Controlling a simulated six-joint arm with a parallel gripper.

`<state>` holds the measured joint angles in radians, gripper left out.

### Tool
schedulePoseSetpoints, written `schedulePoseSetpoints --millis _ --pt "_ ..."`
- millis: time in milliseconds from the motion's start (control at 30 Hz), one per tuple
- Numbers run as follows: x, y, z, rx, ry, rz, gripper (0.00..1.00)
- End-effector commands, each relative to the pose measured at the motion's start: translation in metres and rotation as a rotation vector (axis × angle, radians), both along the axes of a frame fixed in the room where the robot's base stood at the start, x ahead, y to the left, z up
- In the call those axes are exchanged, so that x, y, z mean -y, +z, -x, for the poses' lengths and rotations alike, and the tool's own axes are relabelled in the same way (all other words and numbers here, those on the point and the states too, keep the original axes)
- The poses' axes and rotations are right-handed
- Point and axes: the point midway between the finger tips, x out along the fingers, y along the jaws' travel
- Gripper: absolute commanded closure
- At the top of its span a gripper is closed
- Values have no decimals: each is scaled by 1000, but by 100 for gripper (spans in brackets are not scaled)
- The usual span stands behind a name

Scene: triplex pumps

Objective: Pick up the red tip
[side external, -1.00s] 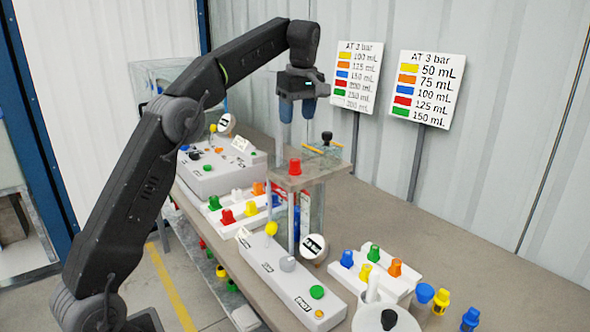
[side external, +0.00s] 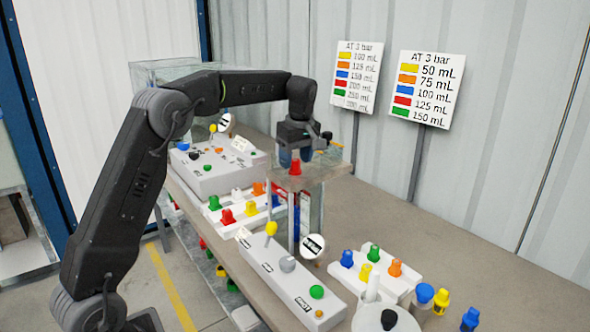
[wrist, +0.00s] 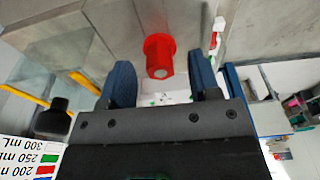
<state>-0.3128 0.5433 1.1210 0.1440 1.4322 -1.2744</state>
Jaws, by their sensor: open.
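A red tip (side external: 295,168) stands upright on the flat top of the clear stand (side external: 318,175). In the wrist view the red tip (wrist: 159,57) is just beyond and between my two blue fingertips. My gripper (side external: 295,160) points down close above the tip, and its fingers are apart with nothing held. In the wrist view the gap of my gripper (wrist: 161,80) is clear, and neither finger visibly touches the tip. Another red tip (side external: 227,217) sits in the white rack (side external: 240,225) to the lower left.
A black knob (side external: 327,136) and orange rods stand behind the tip on the stand. A white pump box (side external: 290,280) with a yellow ball lever (side external: 271,229) is in front. More coloured tips stand at the right. The table at the right rear is clear.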

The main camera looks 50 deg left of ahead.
Motion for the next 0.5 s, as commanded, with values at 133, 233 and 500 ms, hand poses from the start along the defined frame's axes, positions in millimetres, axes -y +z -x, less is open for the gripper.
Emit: schedulePoseSetpoints --millis 133,233,500 --pt "-3 -15 1 -1 1 0 43" --pt "-3 -17 0 1 1 -1 43" --pt "-3 -17 0 1 1 -1 54"
